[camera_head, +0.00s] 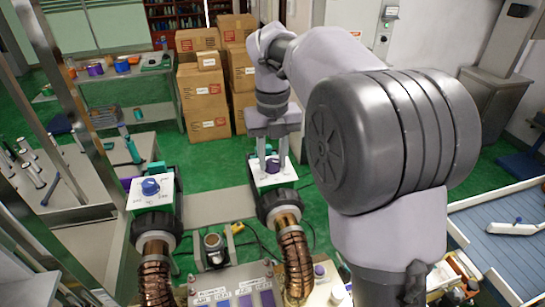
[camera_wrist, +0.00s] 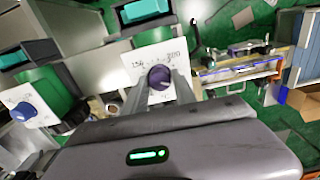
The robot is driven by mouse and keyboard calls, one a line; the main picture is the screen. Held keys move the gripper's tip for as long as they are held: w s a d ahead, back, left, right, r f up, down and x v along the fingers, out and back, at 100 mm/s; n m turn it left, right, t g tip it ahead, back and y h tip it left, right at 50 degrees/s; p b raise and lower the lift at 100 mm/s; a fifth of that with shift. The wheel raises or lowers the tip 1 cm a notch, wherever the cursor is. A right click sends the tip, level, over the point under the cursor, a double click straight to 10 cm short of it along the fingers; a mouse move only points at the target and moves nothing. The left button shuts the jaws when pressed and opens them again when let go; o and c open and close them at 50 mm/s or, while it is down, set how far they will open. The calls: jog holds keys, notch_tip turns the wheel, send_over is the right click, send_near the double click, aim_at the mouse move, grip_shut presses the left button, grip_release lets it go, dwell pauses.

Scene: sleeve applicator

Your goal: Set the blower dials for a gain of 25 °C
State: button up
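Two blowers with white dial plates stand side by side in the head view. The left one has a blue dial (camera_head: 151,186), which also shows at the left of the wrist view (camera_wrist: 24,112). The right one has a purple dial (camera_head: 272,164); in the wrist view this dial (camera_wrist: 159,77) sits on a plate (camera_wrist: 137,58) with "150" and "200" legible. My gripper (camera_head: 270,153) points down at the purple dial. Its two fingers are apart, one on each side of the dial. Whether they touch it is not clear. The dial pointers are too small to read.
Ribbed copper-coloured hoses (camera_head: 294,262) run from both blowers toward the front. Cardboard boxes (camera_head: 203,100) are stacked behind. A metal frame post (camera_head: 100,80) rises at the left. Green floor lies beyond the blowers.

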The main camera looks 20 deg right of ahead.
aim_at(273, 161)
jog(key=o, duration=0.3)
jog(key=shift+r, duration=0.1)
notch_tip(273, 161, up, 17)
jog(key=p, duration=0.7)
